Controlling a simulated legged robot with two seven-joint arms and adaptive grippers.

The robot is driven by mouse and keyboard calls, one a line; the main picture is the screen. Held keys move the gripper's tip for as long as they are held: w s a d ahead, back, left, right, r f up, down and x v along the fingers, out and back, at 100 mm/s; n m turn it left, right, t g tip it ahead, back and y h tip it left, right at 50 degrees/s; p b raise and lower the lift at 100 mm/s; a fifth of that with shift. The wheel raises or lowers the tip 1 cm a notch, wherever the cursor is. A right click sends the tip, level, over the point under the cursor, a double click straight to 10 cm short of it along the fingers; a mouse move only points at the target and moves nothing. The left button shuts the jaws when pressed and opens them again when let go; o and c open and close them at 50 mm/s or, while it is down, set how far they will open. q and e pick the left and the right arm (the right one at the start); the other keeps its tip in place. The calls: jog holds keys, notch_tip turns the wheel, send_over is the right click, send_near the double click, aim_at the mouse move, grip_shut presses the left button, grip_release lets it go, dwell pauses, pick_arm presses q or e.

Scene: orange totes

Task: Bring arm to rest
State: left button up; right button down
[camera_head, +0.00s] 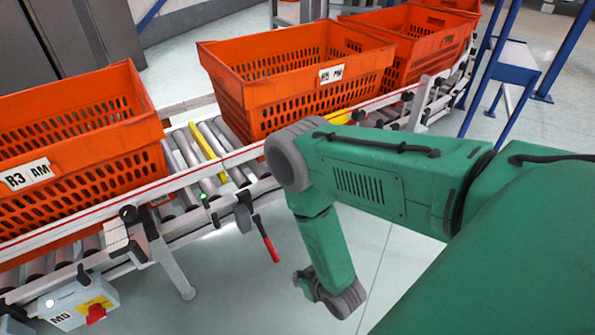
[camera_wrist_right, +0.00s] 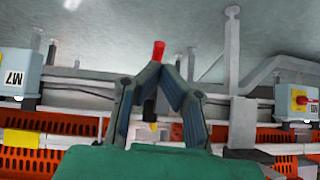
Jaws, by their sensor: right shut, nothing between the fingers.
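My right arm (camera_head: 365,175) is green and comes in from the right in the head view. It bends at a grey elbow and its forearm hangs down in front of the conveyor, over the floor. My right gripper (camera_wrist_right: 163,70) shows in the wrist view with its two dark fingers drawn together at the tips and nothing held. In the head view only the wrist end of this arm shows clearly; the fingers are hard to make out. My left gripper is not in view.
Orange totes (camera_head: 85,150), (camera_head: 290,80) stand on a roller conveyor (camera_head: 215,150). A red-handled lever (camera_head: 267,240) hangs at the conveyor's near side; red shows behind the fingertips in the wrist view. A control box (camera_head: 75,305) sits at lower left. Floor below the forearm is clear.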

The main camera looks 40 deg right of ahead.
dwell(0.3)
jog(key=s+a+r+n+g+p, duration=0.1)
jog(key=s+r+g+p, duration=0.3)
jog(key=s+r, duration=0.4)
jog(key=s+a+r+n+g+p, duration=0.1)
jog(key=s+r+g+p, duration=0.2)
jog(key=s+r, duration=0.5)
notch_tip(320, 180, up, 5)
jog(key=shift+s+r+g+y+p, duration=0.2)
jog(key=shift+g+y+p, duration=0.15)
jog(key=shift+g, duration=0.55)
jog(key=shift+w+a, duration=0.1)
